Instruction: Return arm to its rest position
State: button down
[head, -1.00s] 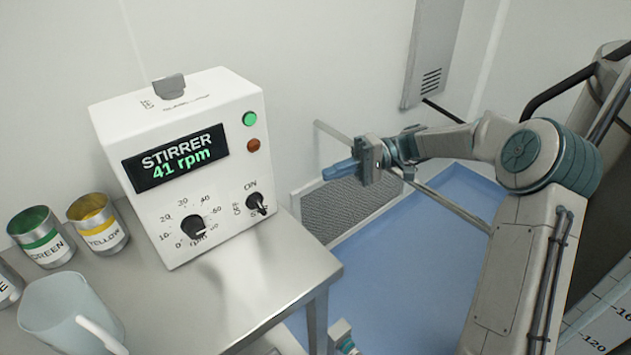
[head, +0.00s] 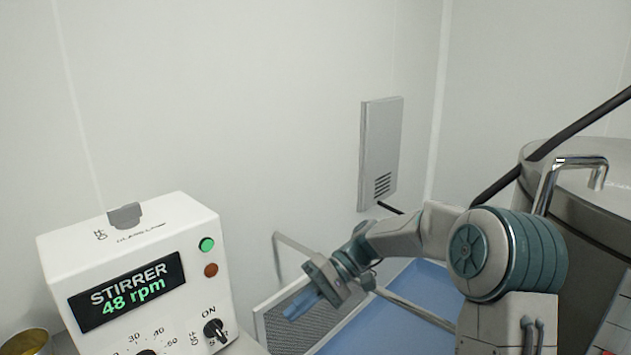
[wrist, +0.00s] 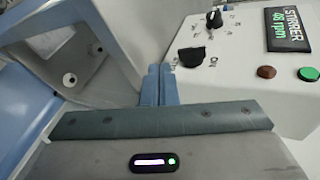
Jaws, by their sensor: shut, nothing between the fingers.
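My gripper (head: 302,304) is in the lower middle of the head view, at the end of my bent arm. Its blue fingers are together and empty, pointing left and down toward the stirrer box. The fingers also show in the wrist view (wrist: 150,87), closed side by side. The white stirrer box (head: 60,255) stands left of my gripper, with a clear gap between them in the head view. Its display (head: 127,291) reads 48 rpm, and a green light (head: 207,245) is lit. In the wrist view the stirrer box (wrist: 240,80) is at the right.
A metal rail (head: 420,312) and a mesh panel (head: 290,325) are near my gripper. A large metal vessel (head: 575,195) with a pipe handle stands at the right. A grey wall cabinet (head: 378,150) hangs behind. The wall area above my arm is clear.

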jog(key=s+d+r+m+t+h+p, duration=0.1)
jog(key=s+d+t+h, duration=0.3)
jog(key=s+d, duration=0.4)
jog(key=s+d+r+m+t+h+p, duration=0.1)
jog(key=s+d+m+t+h, duration=0.3)
jog(key=s+d, duration=0.5)
jog(key=s+t+h+p, duration=0.1)
jog(key=h, duration=0.1)
jog(key=shift+s+d+r+h, duration=0.15)
jog(key=shift+r+h, duration=0.15)
jog(key=shift+r, duration=0.1)
jog(key=c, duration=1.5)
grip_release()
jog(key=shift+s+d+t, duration=0.15)
jog(key=shift+s+t, duration=0.05)
jog(key=shift+t, duration=0.1)
jog(key=shift+o, duration=0.2)
jog(key=shift+w, duration=0.1)
